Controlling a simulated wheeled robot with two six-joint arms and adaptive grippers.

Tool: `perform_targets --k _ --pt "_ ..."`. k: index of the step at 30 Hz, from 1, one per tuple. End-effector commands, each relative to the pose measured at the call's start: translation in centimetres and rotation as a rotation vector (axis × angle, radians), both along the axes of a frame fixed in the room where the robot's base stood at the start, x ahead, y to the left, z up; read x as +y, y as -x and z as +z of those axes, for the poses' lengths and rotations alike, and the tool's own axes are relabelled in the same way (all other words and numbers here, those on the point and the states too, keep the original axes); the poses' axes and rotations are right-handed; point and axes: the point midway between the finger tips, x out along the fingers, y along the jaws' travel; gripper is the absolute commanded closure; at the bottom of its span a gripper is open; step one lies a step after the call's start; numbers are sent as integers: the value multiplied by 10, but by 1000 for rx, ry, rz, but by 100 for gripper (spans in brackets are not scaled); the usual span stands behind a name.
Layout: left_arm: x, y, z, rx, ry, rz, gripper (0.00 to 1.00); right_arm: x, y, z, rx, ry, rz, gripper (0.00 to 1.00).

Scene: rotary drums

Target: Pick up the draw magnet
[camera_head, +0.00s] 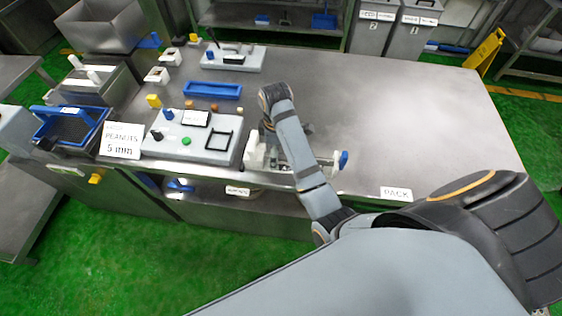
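I cannot tell for certain which thing is the draw magnet. Several small pieces stand on the steel table: a yellow block (153,101), brown and orange knobs (214,107) in a row, and a black piece (156,134) on the grey panel box (190,152). My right arm reaches in from the lower right, and its wrist is above the table just right of that box. My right gripper (268,128) is mostly hidden by the wrist and forearm, close to a white device (257,157) with a blue knob (343,158). My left gripper is out of view.
A blue tray (212,91) and a second grey box (233,65) lie behind the panel box. A "PEANUTS 5 mm" sign (122,141) and a blue-framed sieve (92,118) are at left. The right half of the table (420,120) is clear.

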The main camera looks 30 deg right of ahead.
Motion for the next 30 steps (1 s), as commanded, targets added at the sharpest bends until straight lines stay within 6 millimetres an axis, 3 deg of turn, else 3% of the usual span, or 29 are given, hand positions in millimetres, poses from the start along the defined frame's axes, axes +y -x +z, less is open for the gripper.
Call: perform_targets --k 6,9,14,22,30 --pt "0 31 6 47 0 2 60 1 4 -31 5 0 -1 8" --pt "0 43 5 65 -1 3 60 1 3 -35 1 0 -1 8" --pt "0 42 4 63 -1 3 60 1 3 -35 1 0 -1 9" --pt "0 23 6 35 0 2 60 1 3 -35 2 0 -1 46" --pt "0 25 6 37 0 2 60 1 3 -35 2 0 0 82"
